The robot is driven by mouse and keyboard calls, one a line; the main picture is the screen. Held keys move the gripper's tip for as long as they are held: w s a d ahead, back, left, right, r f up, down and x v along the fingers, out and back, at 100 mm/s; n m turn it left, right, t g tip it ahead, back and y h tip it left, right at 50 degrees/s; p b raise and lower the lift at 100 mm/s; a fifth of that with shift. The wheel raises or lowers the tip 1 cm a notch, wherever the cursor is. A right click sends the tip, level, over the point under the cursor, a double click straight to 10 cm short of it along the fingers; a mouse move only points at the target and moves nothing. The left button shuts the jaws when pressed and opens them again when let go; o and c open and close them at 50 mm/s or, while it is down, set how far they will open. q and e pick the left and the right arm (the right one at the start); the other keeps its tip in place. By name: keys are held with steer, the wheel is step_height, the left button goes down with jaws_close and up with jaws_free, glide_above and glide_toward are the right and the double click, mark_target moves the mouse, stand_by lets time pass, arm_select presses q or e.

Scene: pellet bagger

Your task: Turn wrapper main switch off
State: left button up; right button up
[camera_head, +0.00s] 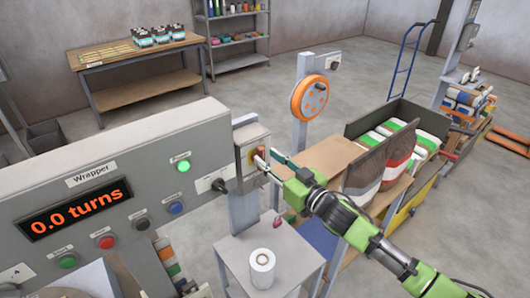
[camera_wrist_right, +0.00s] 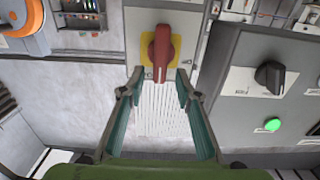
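The wrapper main switch is a red rotary handle (camera_wrist_right: 161,52) on a yellow plate (camera_wrist_right: 142,42), on the front of a grey box (camera_head: 250,135) at the right end of the wrapper panel (camera_head: 120,190). In the wrist view the handle stands lengthwise up the picture. My right gripper (camera_wrist_right: 156,83) is open, its teal fingers on either side of the handle's near end; I cannot tell whether they touch it. In the head view the right gripper (camera_head: 270,160) is at the box and partly hides the switch. My left gripper is not in view.
The panel has a "0.0 turns" display (camera_head: 75,209), a lit green lamp (camera_head: 183,166) and a black selector knob (camera_head: 218,185) close to the switch. Below stands a small table (camera_head: 235,255) with a white roll (camera_head: 262,268) and a red padlock (camera_head: 278,222). A bag crate (camera_head: 395,112) is at right.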

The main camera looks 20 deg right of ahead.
steer(key=shift+x, duration=1.15)
steer(key=shift+s, duration=0.1)
jaws_close()
